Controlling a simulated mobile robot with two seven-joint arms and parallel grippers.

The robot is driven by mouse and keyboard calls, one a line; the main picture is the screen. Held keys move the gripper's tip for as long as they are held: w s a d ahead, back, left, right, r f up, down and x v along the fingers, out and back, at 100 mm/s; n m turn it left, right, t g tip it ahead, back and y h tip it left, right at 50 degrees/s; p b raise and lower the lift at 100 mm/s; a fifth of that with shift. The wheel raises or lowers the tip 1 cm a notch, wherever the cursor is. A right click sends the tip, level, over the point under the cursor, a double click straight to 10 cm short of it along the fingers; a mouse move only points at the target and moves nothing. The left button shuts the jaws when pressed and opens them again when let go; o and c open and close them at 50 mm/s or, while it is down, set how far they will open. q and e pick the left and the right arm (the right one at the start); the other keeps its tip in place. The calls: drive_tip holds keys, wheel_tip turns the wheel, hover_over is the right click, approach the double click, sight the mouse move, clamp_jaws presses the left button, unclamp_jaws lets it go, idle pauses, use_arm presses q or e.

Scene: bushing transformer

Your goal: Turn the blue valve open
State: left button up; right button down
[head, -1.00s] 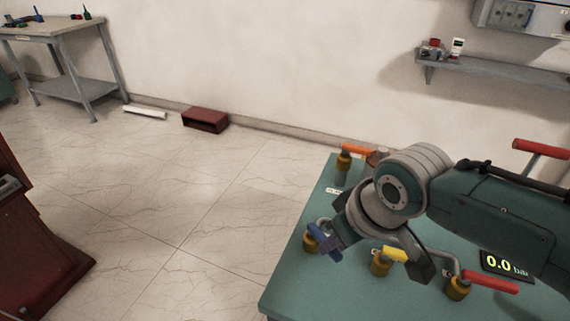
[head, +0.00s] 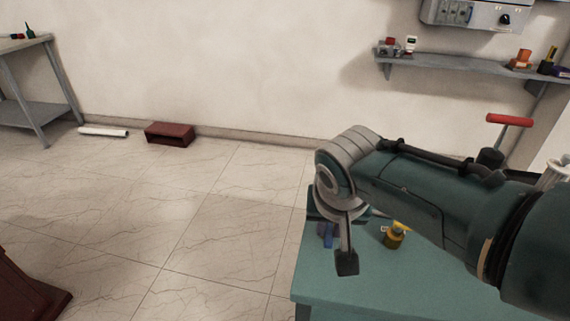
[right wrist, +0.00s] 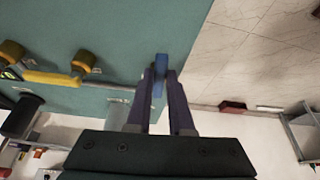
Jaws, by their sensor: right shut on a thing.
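The blue valve handle (head: 326,235) is near the left edge of the green table, partly hidden by my right gripper in the head view. In the right wrist view the blue handle (right wrist: 160,66) stands between the fingertips of my right gripper (right wrist: 160,78). The right gripper (head: 335,238) is shut on it, reaching down from above. The valve body beneath the handle is hidden. My left gripper is in neither view.
A yellow-handled valve (head: 394,238) stands just right of the blue one on the green table (head: 400,280). A red handle (head: 509,120) rises behind my arm. A wall shelf (head: 450,65) is at the back. The floor left of the table is open.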

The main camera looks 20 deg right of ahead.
drive_tip(key=shift+w+a+m, duration=0.1)
drive_tip(key=shift+a+m, duration=0.15)
drive_tip(key=shift+m, duration=0.25)
drive_tip(key=c, duration=0.8)
unclamp_jaws()
drive_tip(key=shift+r, duration=0.1)
drive_tip(key=shift+a+r, duration=0.1)
drive_tip(key=shift+r, duration=0.15)
drive_tip(key=p+v, duration=0.5)
drive_tip(key=v, duration=0.4)
drive_tip(key=shift+a, duration=0.15)
